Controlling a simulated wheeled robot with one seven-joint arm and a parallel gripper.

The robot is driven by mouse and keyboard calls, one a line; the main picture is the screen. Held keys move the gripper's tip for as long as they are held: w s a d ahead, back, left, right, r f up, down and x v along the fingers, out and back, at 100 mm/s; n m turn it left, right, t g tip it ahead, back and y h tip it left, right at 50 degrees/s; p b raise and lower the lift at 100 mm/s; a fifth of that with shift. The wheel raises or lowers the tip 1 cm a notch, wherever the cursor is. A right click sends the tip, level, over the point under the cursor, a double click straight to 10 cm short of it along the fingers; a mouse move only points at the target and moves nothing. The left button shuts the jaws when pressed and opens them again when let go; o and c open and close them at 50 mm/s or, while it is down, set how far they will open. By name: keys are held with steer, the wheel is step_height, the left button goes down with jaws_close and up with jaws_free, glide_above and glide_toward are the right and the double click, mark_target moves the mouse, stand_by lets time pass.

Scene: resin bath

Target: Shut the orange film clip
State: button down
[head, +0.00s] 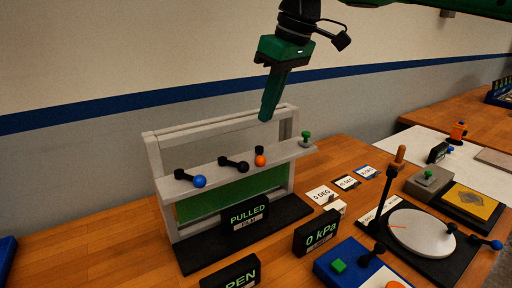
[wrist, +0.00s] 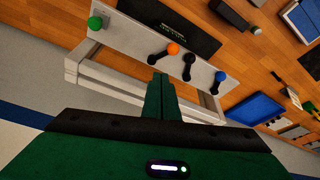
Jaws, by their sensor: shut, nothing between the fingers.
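The orange film clip (head: 260,160) is a short black lever with an orange ball end, on the grey front ledge of the film frame (head: 158,187). In the head view its ball points toward the front of the ledge. It also shows in the wrist view (wrist: 172,48), lying across the ledge just beyond my fingertips. My gripper (head: 265,117) is green, shut and empty, pointing down above the frame, apart from the clip. In the wrist view its closed fingers (wrist: 161,78) end near the clip's black pivot end.
A black-ball lever (head: 241,166) and a blue-ball lever (head: 199,181) sit left of the clip; a green knob (head: 305,137) is at the ledge's right end. A round grey plate (head: 422,236) and a 0 kPa display (head: 318,232) stand right.

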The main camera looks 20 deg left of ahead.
mark_target(259, 157)
steer(key=a, duration=0.1)
steer(key=s+a, duration=0.1)
steer(key=a+r+n, duration=0.1)
steer(key=shift+s+a, duration=0.15)
steer(key=x, duration=0.9)
steer(key=shift+s+a, duration=0.1)
steer(key=shift+f, duration=0.55)
steer(key=shift+s+d, duration=0.25)
steer(key=shift+d, duration=0.95)
steer(key=shift+s+d+f, duration=0.15)
steer(key=shift+d+f, duration=0.1)
steer(key=shift+d, duration=0.35)
steer(key=shift+s+a, duration=0.1)
steer(key=shift+a, duration=0.05)
